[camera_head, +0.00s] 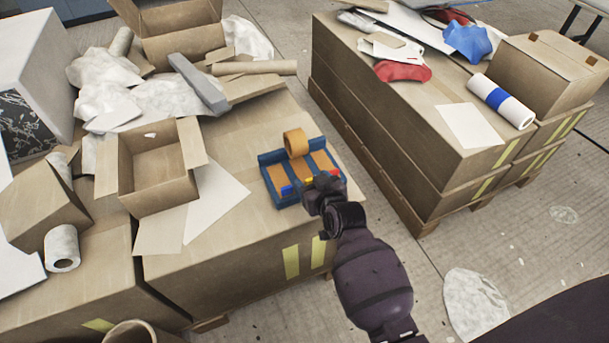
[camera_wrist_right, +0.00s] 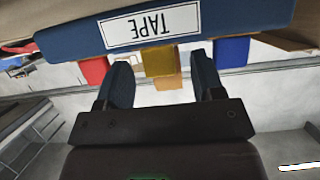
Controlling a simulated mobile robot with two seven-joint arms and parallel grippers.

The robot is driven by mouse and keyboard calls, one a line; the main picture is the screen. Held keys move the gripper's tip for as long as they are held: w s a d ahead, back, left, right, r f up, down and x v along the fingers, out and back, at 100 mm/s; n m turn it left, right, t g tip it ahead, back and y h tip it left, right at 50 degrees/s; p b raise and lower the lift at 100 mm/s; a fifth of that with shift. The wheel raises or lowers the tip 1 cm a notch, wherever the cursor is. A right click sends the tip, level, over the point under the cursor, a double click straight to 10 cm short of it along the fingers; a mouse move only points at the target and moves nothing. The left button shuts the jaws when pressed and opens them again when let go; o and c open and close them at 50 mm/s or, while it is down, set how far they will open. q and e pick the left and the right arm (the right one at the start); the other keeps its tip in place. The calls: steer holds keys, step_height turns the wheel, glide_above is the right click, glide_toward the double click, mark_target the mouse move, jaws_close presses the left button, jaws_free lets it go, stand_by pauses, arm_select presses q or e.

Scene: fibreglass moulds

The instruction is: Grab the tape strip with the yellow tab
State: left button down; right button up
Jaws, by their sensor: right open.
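The blue tape holder (camera_head: 269,158) sits on a cardboard box at the near edge, with an orange tape roll (camera_head: 296,143) at its back. Its TAPE label shows upside down in the right wrist view (camera_wrist_right: 150,25). A yellow tab (camera_wrist_right: 158,60) hangs from the holder's edge, between a red tab (camera_wrist_right: 95,70) and a blue tab (camera_wrist_right: 232,50). My right gripper (camera_head: 318,192) is at the holder's front edge. In the wrist view its open fingers (camera_wrist_right: 162,84) stand either side of the yellow tab, with gaps on both sides. My left gripper is out of view.
An open cardboard box (camera_head: 150,165) and crumpled wrapping (camera_head: 165,98) lie left of the holder. A grey bar (camera_head: 198,84) and a cardboard tube (camera_head: 254,68) lie behind it. Another box stack (camera_head: 400,110) stands right, across a floor gap.

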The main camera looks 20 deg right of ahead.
steer(key=shift+w, duration=0.15)
steer(key=shift+c, duration=0.4)
steer(key=c, duration=0.9)
steer(key=shift+r, duration=0.1)
